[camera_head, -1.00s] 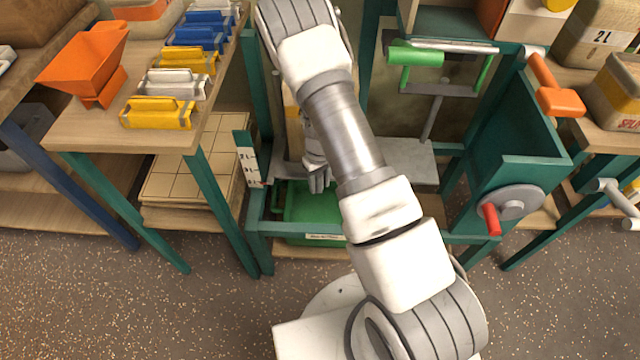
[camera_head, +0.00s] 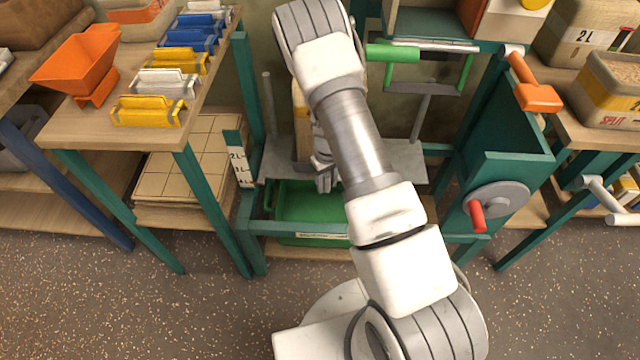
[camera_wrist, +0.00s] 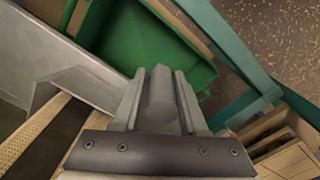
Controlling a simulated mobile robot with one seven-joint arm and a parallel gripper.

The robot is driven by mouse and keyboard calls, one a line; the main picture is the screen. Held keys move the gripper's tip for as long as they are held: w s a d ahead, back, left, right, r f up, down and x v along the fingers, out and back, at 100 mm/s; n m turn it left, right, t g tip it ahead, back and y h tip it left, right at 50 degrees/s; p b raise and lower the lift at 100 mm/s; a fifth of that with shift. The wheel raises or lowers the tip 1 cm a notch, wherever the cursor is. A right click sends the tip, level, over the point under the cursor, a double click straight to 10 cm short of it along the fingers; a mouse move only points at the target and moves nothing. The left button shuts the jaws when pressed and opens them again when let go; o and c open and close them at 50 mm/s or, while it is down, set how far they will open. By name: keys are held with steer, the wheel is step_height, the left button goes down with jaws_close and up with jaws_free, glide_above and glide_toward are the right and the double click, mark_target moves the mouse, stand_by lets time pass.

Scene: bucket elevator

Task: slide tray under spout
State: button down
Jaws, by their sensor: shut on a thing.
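The green tray (camera_head: 300,205) sits low inside the teal frame, with a pale label on its front. My arm covers its right part. In the wrist view the tray (camera_wrist: 140,40) lies beyond my fingertips, at the top. My gripper (camera_head: 325,182) is above the tray, near the grey metal plate. In the wrist view my gripper (camera_wrist: 160,90) is shut on a grey rounded bar (camera_wrist: 160,100) between its fingers. I cannot tell what the bar belongs to. No spout can be clearly made out.
The teal frame (camera_head: 245,225) surrounds the tray, with a level scale (camera_head: 238,168) at its left. A red-handled crank wheel (camera_head: 497,207) stands at the right. A grey metal sheet (camera_wrist: 55,55) slants close by in the wrist view. Side tables flank the frame; the front floor is clear.

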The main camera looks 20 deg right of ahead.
steer(key=shift+s+d, duration=0.25)
steer(key=shift+d, duration=0.65)
steer(key=c, duration=0.6)
jaws_free()
step_height(320, 180, up, 18)
steer(key=p, duration=0.5)
steer(key=shift+f, duration=0.25)
